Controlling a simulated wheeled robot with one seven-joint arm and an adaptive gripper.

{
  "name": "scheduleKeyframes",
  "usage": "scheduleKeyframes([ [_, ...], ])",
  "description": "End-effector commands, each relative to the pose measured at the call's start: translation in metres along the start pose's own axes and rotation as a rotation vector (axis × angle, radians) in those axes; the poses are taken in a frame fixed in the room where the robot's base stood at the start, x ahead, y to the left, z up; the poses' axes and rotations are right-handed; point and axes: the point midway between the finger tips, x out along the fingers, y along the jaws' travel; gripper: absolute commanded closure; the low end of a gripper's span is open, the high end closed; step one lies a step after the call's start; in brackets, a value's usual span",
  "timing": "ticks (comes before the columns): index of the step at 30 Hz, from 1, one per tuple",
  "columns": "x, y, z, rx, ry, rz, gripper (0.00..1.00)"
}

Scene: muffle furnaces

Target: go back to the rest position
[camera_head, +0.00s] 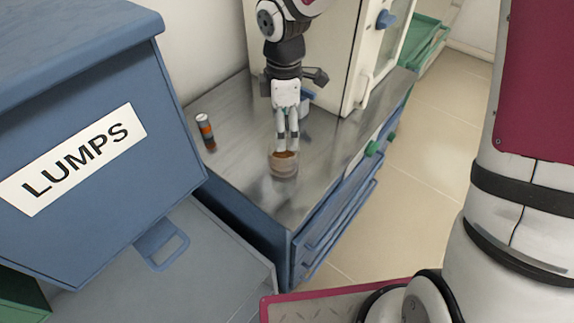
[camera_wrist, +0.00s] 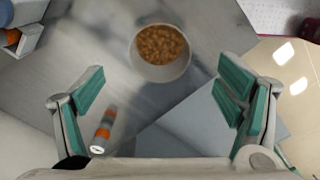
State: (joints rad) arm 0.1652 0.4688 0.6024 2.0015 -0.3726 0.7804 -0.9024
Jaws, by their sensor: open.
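My gripper (camera_head: 287,143) points down over the metal bench top, just above a small round cup (camera_head: 284,168) with brown-orange contents. In the wrist view the gripper (camera_wrist: 165,112) is open, its teal-padded fingers wide apart with nothing between them. The cup (camera_wrist: 161,72) shows there ahead of the fingers, full of orange-brown lumps and standing apart from both fingers.
A grey cylinder with orange bands (camera_head: 206,132) stands on the bench top (camera_head: 245,150) at left. A white cabinet (camera_head: 335,50) stands behind my arm. A blue bin marked LUMPS (camera_head: 90,190) fills the left. Tiled floor (camera_head: 430,160) is clear at right.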

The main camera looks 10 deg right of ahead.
Motion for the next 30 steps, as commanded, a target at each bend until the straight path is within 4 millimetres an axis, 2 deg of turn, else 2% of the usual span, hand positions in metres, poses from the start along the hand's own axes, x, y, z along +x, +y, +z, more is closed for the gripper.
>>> scheduleKeyframes([
  [8,-0.004,-0.001,0.002,0.008,-0.004,0.004,0.14],
  [11,-0.019,-0.007,0.013,0.070,-0.030,0.025,0.14],
  [14,-0.043,-0.019,0.032,0.179,-0.063,0.059,0.14],
  [20,-0.096,-0.055,0.073,0.467,-0.103,0.146,0.14],
  [24,-0.127,-0.087,0.098,0.679,-0.094,0.205,0.14],
  [30,-0.162,-0.138,0.125,0.982,-0.024,0.275,0.14],
])
